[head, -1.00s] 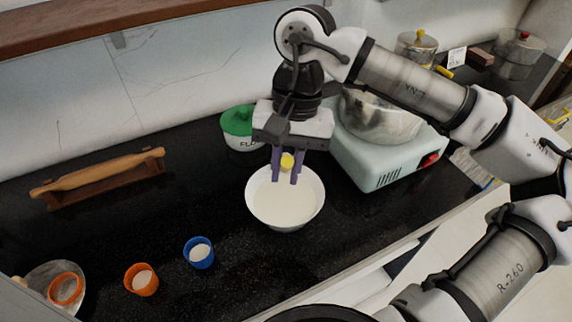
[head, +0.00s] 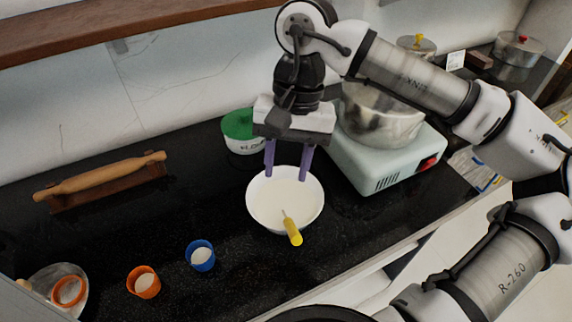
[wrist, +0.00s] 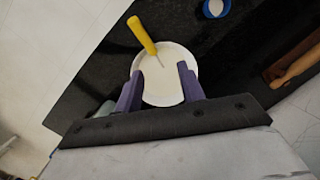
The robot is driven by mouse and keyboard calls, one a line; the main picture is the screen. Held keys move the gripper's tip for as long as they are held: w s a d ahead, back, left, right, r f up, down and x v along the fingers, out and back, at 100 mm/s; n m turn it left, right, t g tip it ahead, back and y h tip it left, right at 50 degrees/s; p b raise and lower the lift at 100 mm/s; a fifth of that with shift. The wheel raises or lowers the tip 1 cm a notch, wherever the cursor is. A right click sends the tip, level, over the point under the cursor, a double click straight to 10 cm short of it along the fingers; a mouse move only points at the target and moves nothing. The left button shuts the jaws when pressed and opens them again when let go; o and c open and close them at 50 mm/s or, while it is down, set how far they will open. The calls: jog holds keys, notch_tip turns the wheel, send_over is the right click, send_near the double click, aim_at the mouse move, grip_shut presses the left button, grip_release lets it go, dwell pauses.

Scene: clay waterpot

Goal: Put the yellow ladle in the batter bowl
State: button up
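The batter bowl (head: 262,214) is white, full of pale batter, and stands on the black counter. The yellow ladle (head: 293,232) leans over the bowl's near rim in the head view, its yellow handle sticking out over the edge and its thin shaft going into the batter. In the wrist view the ladle (wrist: 142,35) crosses the rim of the bowl (wrist: 191,62) at the top. The ladle's lower end is hidden in the batter. My gripper (head: 287,178) is open and empty above the far part of the bowl, its two purple fingers wide apart and clear of the ladle.
A green-lidded container (head: 238,126) stands just behind my gripper. A pale green mixer (head: 385,158) with a metal bowl is at the right. A blue cup (head: 201,257) and an orange cup (head: 144,282) stand at front left. A rolling pin (head: 100,176) rests on its stand at the left.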

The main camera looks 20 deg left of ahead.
jog(key=b+v, duration=0.1)
jog(key=v, duration=0.9)
jog(key=shift+r, duration=0.35)
jog(key=shift+d, duration=0.1)
